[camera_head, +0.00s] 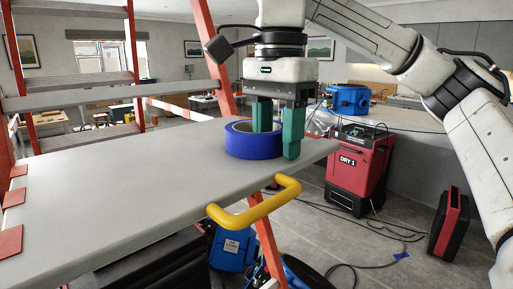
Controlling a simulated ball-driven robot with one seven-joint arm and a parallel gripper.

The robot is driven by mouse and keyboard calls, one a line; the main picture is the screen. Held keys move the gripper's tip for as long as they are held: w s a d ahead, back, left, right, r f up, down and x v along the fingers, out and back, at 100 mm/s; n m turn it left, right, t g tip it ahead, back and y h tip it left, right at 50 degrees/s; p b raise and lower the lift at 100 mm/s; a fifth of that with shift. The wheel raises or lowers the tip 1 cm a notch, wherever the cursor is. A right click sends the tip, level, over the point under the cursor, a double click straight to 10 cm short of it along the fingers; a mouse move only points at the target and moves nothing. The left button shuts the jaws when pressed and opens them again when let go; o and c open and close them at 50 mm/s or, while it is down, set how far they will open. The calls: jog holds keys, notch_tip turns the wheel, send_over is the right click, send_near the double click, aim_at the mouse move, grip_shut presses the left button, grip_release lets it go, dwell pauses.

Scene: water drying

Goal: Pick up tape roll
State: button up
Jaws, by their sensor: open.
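The blue tape roll (252,148) lies flat near the right end of a light grey plank (110,190). My gripper (277,142) points straight down over it, with two green fingers spread apart. The left finger reaches into the hole of the roll. The right finger is outside the roll, on its right side. The roll's wall is between the two fingers. The lower end of the left finger is hidden by the roll. I cannot tell whether either finger touches the tape.
A yellow handle (254,205) sticks out at the plank's front edge. Orange-red ladder legs (215,60) rise behind the plank. A red dryer marked DRY 1 (357,172) stands on the floor to the right, with a red and black case (449,224) farther right. The plank's left part is clear.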

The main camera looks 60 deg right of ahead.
jog(key=shift+r, duration=0.1)
jog(key=shift+c, duration=0.2)
grip_shut()
